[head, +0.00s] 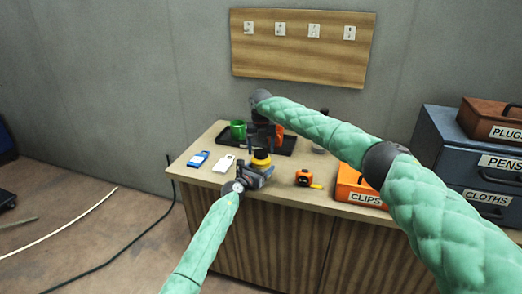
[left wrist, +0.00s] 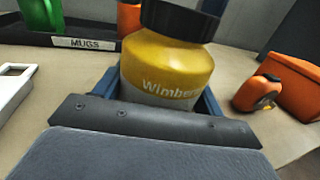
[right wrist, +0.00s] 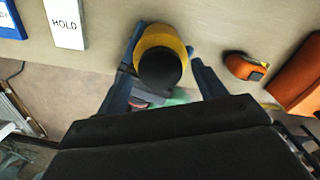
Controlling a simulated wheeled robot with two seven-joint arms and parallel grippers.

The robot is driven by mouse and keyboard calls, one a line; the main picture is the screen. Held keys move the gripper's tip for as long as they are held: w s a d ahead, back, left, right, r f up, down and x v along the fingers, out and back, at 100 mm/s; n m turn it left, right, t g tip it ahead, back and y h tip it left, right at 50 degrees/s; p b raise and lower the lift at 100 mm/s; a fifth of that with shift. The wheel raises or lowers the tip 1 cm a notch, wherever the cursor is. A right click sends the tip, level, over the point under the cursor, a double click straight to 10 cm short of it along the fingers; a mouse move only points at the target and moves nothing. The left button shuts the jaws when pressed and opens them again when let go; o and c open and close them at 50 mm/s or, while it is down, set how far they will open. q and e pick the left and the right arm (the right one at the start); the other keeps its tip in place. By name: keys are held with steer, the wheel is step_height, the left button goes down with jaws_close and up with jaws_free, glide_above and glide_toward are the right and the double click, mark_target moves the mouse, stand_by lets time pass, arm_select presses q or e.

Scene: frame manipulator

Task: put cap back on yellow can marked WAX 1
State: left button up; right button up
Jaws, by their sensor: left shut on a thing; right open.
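A yellow can (head: 261,160) with a white lower label reading "Wimber…" stands at the counter's front; it also shows in the left wrist view (left wrist: 168,68). No WAX 1 marking is readable. A black cap (left wrist: 180,20) sits on top of the can, looking level; the right wrist view shows it from above (right wrist: 160,69). My left gripper (head: 260,171) is shut around the can's lower body. My right gripper (right wrist: 163,55) points down over the can, open, its fingers on either side of the cap with gaps. I cannot tell its exact height above the cap.
Behind is a black tray (left wrist: 75,42) labelled MUGS with a green mug (head: 238,130). A white HOLD tag (right wrist: 65,22) and a blue-white item (head: 198,160) lie left. An orange tape measure (head: 304,178) and orange CLIPS box (head: 352,184) stand right.

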step_height(320, 180, up, 3)
steer(key=shift+r, duration=0.2)
steer(key=shift+w+a+r, duration=0.1)
steer(key=shift+a+r, duration=0.05)
steer(key=shift+r, duration=0.4)
steer(key=shift+w+a+r, duration=0.1)
steer(key=shift+a+r, duration=0.05)
steer(key=shift+r, duration=0.35)
steer(key=n, duration=0.2)
steer(key=r+n, duration=0.1)
steer(key=shift+s+r+n, duration=0.1)
steer(key=shift+r+n, duration=0.05)
steer(key=shift+n, duration=0.25)
steer(key=n, duration=0.4)
steer(key=shift+s+d+n, duration=0.1)
steer(key=shift+d+n, duration=0.2)
steer(key=shift+n, duration=0.1)
steer(key=shift+f, duration=4)
